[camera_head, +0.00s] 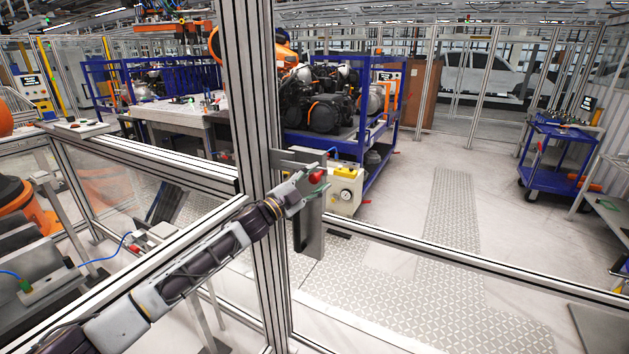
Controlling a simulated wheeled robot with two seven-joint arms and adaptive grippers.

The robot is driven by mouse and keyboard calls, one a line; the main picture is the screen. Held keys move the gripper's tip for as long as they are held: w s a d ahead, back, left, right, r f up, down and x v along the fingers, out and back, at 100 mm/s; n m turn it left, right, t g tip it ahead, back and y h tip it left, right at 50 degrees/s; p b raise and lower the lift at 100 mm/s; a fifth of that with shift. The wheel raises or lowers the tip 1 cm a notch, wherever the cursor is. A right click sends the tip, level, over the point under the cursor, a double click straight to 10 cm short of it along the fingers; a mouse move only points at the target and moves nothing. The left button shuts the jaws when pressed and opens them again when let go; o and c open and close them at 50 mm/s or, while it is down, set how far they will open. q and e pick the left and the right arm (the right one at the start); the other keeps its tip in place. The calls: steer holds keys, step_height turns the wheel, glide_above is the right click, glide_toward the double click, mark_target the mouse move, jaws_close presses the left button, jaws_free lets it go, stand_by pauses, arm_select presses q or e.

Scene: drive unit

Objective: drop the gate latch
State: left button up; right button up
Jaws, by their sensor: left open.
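The gate latch, a grey metal bracket (311,238) with a red knob (317,176), is mounted on the tall aluminium gate post (257,130). My left arm reaches in from the lower left, and my left gripper (316,180) is at the latch with its open fingers around or right beside the red knob. I cannot tell whether the fingers touch the knob. Part of the latch is hidden behind the gripper. My right gripper is not in view.
Aluminium rails run from the post to the left (150,163) and to the right (450,259). Beyond stand a blue rack with an engine (325,105) and a blue trolley (555,160). A tread-plate walkway (452,215) crosses open floor behind the gate.

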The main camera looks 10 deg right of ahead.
arm_select(q)
steer(key=shift+a, duration=0.1)
steer(key=v, duration=1.1)
steer(key=shift+s+a, duration=0.25)
steer(key=shift+f, duration=0.2)
stand_by(0.3)
